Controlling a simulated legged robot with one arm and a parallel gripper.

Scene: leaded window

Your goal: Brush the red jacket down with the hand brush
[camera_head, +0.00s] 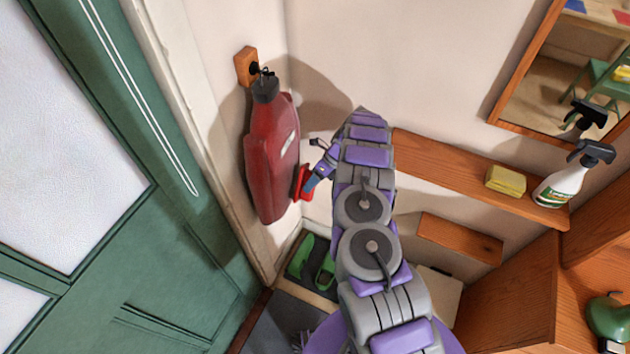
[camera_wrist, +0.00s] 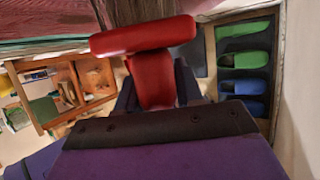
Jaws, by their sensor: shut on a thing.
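The red jacket (camera_head: 272,158) hangs from a black hook on a wooden block (camera_head: 246,66) on the wall, between the green door and the corner. My gripper (camera_head: 318,172) is right of the jacket's lower half. It is shut on the red hand brush (camera_head: 304,183), which is beside the jacket's right edge; I cannot tell whether they touch. In the wrist view, the brush (camera_wrist: 145,38) stands out from between the fingers, its wide head crosswise at the far end. A dark red strip at that view's top left may be the jacket.
A green door (camera_head: 150,235) fills the left. A wooden shelf (camera_head: 450,168) on the right holds a yellow sponge (camera_head: 506,180) and a spray bottle (camera_head: 570,178), below a mirror (camera_head: 575,75). Green slippers (camera_head: 301,256) lie on the floor below; blue slippers (camera_wrist: 245,86) show in the wrist view.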

